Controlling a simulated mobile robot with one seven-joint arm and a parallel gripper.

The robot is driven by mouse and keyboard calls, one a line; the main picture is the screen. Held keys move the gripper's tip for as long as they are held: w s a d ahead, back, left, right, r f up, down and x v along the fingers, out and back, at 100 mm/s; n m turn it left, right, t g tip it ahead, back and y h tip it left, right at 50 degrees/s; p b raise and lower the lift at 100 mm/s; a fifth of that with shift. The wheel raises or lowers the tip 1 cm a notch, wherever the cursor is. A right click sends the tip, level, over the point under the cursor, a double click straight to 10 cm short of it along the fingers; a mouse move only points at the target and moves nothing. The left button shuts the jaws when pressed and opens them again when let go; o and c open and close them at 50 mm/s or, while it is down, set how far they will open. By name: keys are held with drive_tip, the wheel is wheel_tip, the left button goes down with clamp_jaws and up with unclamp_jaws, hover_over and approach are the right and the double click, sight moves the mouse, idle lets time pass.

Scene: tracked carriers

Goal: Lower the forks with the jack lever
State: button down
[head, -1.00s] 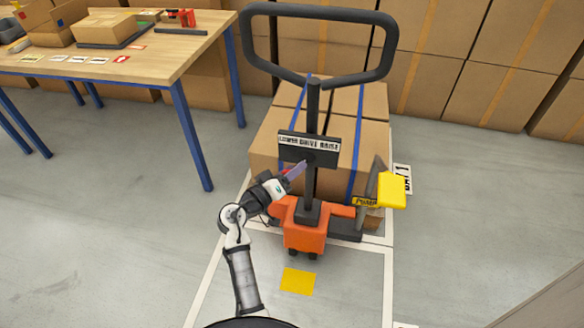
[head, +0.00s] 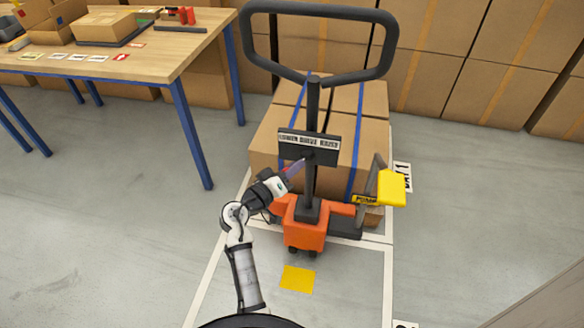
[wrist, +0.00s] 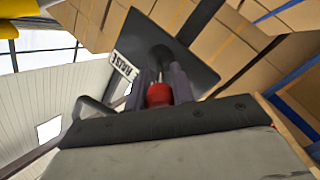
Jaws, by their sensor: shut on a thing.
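The orange pallet jack (head: 304,232) stands with its black tiller and looped handle (head: 392,45) upright. A black plate (head: 318,154) on the tiller carries a white label reading LOWER DRIVE RAISE. The jack lever's red knob (wrist: 158,95) shows in the wrist view, on a thin stem against the plate (wrist: 190,62). My gripper (head: 296,168) is just in front of the plate, left of the tiller. In the wrist view my gripper (wrist: 161,84) is shut on the red knob, one finger on each side. In the head view the fingers hide the knob.
Strapped cartons (head: 270,140) sit behind the tiller. A yellow pedal (head: 392,188) marked PUMP is at the jack's right. A wooden table (head: 150,62) with blue legs stands at the left. A yellow floor mark (head: 298,280) lies in front. Floor on the right is clear.

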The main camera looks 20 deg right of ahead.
sight(307, 158)
drive_tip(key=shift+s+d+n+t+y+p, duration=0.2)
drive_tip(key=shift+s+n+t+y, duration=0.1)
drive_tip(key=shift+n+t+y, duration=0.25)
drive_tip(key=shift+s+d+n+t+y+p, duration=0.25)
drive_tip(key=shift+n+t, duration=0.2)
drive_tip(key=shift+t, duration=0.3)
drive_tip(key=shift+s+d+r+n+t+y+p, duration=0.1)
drive_tip(key=shift+s+d+n+t+y+p, duration=0.1)
drive_tip(key=shift+n+t+y+p, duration=0.4)
drive_tip(key=shift+s+d+n+t+y+p, duration=0.25)
drive_tip(key=shift+n+t+y+p, duration=0.2)
drive_tip(key=shift+n+t+y, duration=0.25)
drive_tip(key=shift+s+d+r+n+t+y+p, duration=0.1)
drive_tip(key=shift+s+d+n+t+y+p, duration=0.1)
drive_tip(key=shift+n+t+y+p, duration=0.45)
drive_tip(key=shift+f+y, duration=0.15)
drive_tip(key=shift+y, duration=0.1)
drive_tip(key=c, duration=1.2)
unclamp_jaws()
drive_tip(key=shift+s+f, duration=0.1)
